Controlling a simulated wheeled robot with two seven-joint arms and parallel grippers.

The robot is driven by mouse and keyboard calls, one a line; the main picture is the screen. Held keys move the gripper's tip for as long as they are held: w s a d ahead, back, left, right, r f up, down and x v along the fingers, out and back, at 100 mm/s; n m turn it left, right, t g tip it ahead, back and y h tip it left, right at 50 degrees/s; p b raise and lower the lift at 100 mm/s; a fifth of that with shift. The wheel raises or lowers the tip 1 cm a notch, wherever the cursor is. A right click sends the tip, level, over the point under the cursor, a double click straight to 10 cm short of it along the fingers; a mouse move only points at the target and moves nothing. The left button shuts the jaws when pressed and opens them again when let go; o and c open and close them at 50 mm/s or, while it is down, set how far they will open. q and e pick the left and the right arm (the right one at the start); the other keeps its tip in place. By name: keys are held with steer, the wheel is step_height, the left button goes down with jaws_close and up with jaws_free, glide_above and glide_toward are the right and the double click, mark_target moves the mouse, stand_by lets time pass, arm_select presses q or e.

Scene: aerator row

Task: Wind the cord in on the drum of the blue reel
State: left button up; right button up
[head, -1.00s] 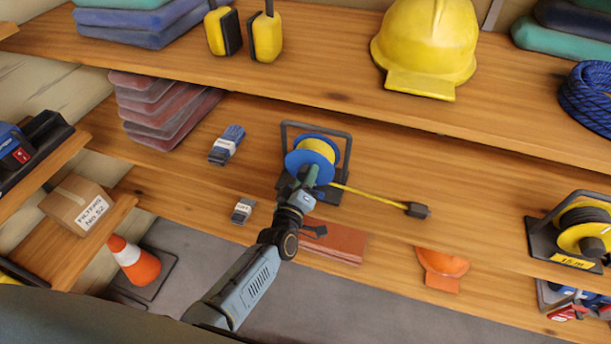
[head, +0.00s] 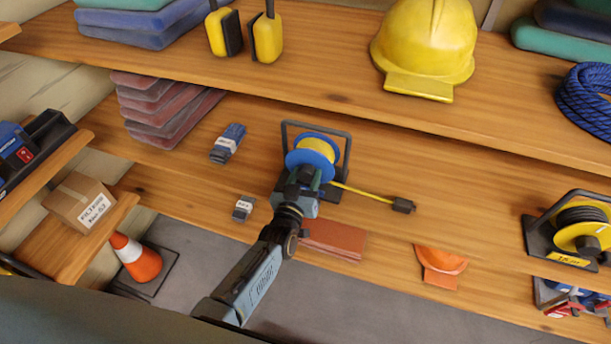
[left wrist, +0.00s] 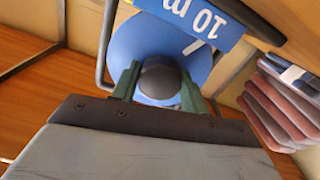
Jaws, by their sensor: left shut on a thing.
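The blue reel (head: 306,159) stands in a dark frame on the middle shelf, with yellow cord wound on its drum (head: 320,143). The loose yellow cord (head: 362,192) runs out to the right along the shelf and ends in a dark plug (head: 404,206). My left gripper (head: 304,182) is at the near face of the reel. In the left wrist view the green fingers stand on either side of a dark round knob (left wrist: 160,80) in front of the blue disc (left wrist: 148,38), shut on it. A blue "10 m" label (left wrist: 190,17) shows there. My right gripper is not in view.
A yellow reel (head: 580,237) stands far right on the shelf. Two small packets, one (head: 228,143) behind the other (head: 243,208), lie left of the blue reel. A brick-red stack (head: 334,240) and an orange item (head: 441,265) lie below. The upper shelf (head: 330,85) overhangs behind.

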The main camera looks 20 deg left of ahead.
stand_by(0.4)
arm_select(q)
steer(key=o, duration=1)
steer(key=s+p, duration=0.1)
steer(key=s, duration=1.2)
steer(key=shift+s+a+p, duration=0.2)
steer(key=shift+p, duration=0.1)
